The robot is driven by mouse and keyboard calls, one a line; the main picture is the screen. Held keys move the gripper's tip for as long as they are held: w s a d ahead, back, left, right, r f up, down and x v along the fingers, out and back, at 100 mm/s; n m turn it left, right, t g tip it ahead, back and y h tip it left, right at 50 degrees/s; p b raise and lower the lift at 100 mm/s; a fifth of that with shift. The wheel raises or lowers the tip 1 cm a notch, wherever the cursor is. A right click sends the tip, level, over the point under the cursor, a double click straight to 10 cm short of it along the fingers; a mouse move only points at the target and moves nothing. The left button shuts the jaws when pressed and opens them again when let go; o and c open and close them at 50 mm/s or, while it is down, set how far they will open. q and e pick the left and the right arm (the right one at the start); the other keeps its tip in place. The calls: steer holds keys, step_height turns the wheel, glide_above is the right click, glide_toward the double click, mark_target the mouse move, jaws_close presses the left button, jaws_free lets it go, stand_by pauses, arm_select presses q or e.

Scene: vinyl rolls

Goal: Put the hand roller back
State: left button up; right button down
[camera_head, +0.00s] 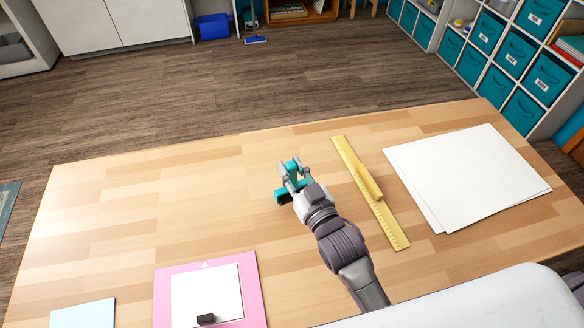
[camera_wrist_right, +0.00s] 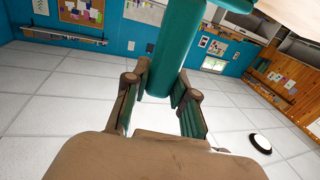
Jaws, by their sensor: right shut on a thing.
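My right gripper (camera_head: 292,176) is above the middle of the wooden table, shut on the hand roller (camera_head: 282,196). The roller shows teal and dark parts around the fingers, and its exact outline is hard to make out at this size. In the right wrist view, a teal cylindrical part of the roller (camera_wrist_right: 172,50) stands between the two fingers (camera_wrist_right: 160,104). I cannot tell how high above the table it is. My left gripper is not in view.
A yellow ruler with a raised grip (camera_head: 372,190) lies right of my gripper. White sheets (camera_head: 465,175) lie farther right. A pink mat (camera_head: 252,290) with a white sheet and a small black block (camera_head: 206,319) is front left, near a light blue sheet (camera_head: 83,315). The table's left (camera_head: 130,190) is clear.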

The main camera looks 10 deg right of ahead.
steer(key=shift+f+b, duration=0.3)
steer(key=shift+f, duration=0.55)
steer(key=shift+f+b, duration=0.3)
steer(key=shift+f, duration=0.3)
stand_by(0.5)
steer(key=c, duration=0.9)
jaws_free()
steer(key=shift+o, duration=0.3)
steer(key=o, duration=0.8)
steer(key=shift+o, duration=0.2)
